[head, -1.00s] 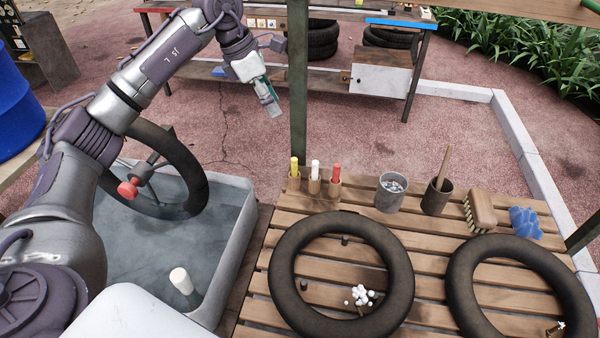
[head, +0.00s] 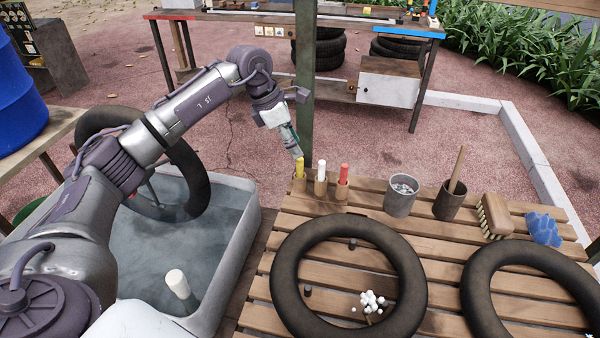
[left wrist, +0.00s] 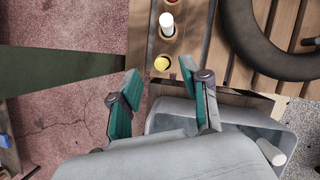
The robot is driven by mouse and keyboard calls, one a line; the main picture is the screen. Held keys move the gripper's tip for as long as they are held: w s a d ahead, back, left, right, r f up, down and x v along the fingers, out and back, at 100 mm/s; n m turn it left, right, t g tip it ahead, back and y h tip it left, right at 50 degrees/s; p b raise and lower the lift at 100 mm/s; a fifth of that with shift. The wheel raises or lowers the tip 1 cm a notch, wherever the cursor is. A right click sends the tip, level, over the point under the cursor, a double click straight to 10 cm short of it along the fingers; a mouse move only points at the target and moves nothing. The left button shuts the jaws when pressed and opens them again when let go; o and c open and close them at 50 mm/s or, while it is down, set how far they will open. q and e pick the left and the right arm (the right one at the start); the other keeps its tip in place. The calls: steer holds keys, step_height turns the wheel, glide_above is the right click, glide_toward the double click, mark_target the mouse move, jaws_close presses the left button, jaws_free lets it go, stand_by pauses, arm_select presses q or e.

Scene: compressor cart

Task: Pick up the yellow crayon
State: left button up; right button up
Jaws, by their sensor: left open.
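The yellow crayon (head: 300,167) stands upright in a wooden holder (head: 299,185) at the back left corner of the slatted table. My left gripper (head: 297,152) is open and empty, just above and slightly left of the crayon's top in the head view. In the left wrist view the yellow crayon (left wrist: 162,63) shows end-on, a little beyond the gap between the two teal fingers (left wrist: 157,82). The crayon is not between the fingers' pads as far as I can see. My right gripper is in neither view.
A white crayon (head: 321,171) and a red crayon (head: 343,174) stand close to the right in holders. A green post (head: 304,90) rises just behind. A metal cup (head: 401,196), tyres (head: 292,250) and a water tub (head: 235,245) are around.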

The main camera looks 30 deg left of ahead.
mark_target(300, 159)
arm_select(q)
steer(key=shift+p+x, duration=0.4)
steer(key=shift+x, duration=2.55)
steer(key=shift+s+a, duration=0.15)
steer(key=shift+a, duration=0.05)
jaws_close()
